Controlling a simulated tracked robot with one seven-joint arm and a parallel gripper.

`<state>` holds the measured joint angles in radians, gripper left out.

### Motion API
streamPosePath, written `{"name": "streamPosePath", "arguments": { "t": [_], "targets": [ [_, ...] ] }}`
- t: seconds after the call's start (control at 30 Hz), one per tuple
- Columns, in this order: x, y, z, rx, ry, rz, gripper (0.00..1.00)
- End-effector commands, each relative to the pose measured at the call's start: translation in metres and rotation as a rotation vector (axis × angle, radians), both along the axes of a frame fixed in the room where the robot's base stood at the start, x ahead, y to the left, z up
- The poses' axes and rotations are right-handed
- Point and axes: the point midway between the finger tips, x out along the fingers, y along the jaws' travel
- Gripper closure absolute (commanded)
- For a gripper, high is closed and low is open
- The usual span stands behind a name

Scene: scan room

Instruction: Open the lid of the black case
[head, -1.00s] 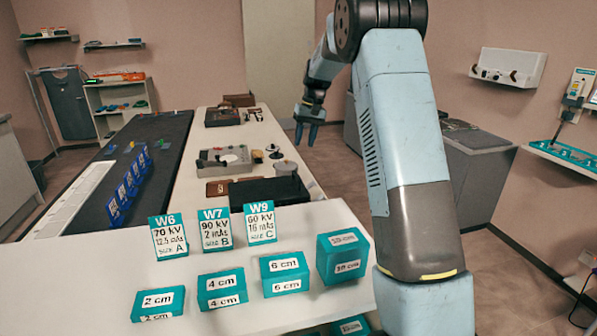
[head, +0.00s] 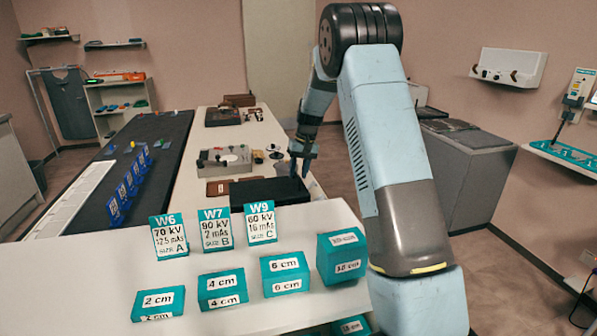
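The black case (head: 262,193) is a low, flat dark box on the long white table, just behind the row of teal cards. Its top looks flat and the lid looks closed. My gripper (head: 300,168) points down at the case's far right edge, with its fingers spread a little and nothing seen between them. I cannot tell whether the fingertips touch the case. The fingers hide a small part of the case's back right.
Teal cards (head: 214,230) and teal blocks (head: 222,288) stand in front of the case. A grey device (head: 224,160) and a brown flat item (head: 233,186) lie behind it. Another dark case (head: 222,117) is farther back. Blue cards stand on the dark bench (head: 150,150).

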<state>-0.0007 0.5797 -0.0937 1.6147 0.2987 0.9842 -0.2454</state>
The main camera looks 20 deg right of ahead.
Motion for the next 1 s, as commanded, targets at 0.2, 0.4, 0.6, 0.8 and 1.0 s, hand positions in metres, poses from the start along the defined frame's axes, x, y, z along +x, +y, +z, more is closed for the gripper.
{"name": "streamPosePath", "arguments": {
  "t": [0.2, 0.4, 0.6, 0.8, 1.0],
  "targets": [
    [0.0, 0.0, 0.0001, 0.0, 0.0, 0.0, 0.69],
    [0.0001, -0.0001, 0.0002, 0.0, 0.0, 0.0, 0.88],
    [0.0001, -0.0002, 0.0003, 0.0, 0.0, 0.0, 1.0],
    [0.0001, -0.0002, 0.0003, 0.0, 0.0, 0.0, 1.0],
    [0.0001, -0.0001, 0.0004, 0.0, 0.0, 0.0, 1.0]
  ]
}}
